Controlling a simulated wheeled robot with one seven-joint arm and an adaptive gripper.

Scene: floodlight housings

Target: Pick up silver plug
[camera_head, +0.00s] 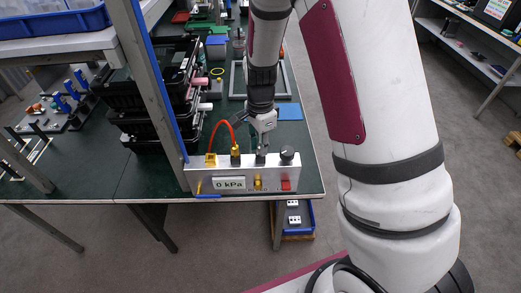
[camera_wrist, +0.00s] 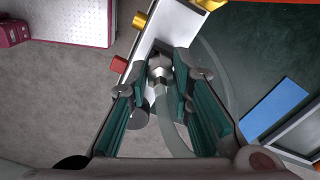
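The silver plug (camera_wrist: 160,72) shows in the wrist view as a faceted metal piece between my fingertips. It stands at the edge of a white test box (camera_head: 241,180), which has a "0 kPa" display. In the head view my gripper (camera_head: 262,137) points down over the top of this box, just left of its dark knob (camera_head: 287,155). My gripper (camera_wrist: 161,76) has its two fingers apart, one on each side of the plug. I cannot tell whether the pads touch it. The plug's lower part is hard to make out.
An orange hose (camera_head: 222,127) arches over the box's left side, close to my gripper. Black crates (camera_head: 150,97) are stacked on the left of the green table. A blue sheet (camera_head: 290,111) lies behind the box. The table's front edge is close to the box.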

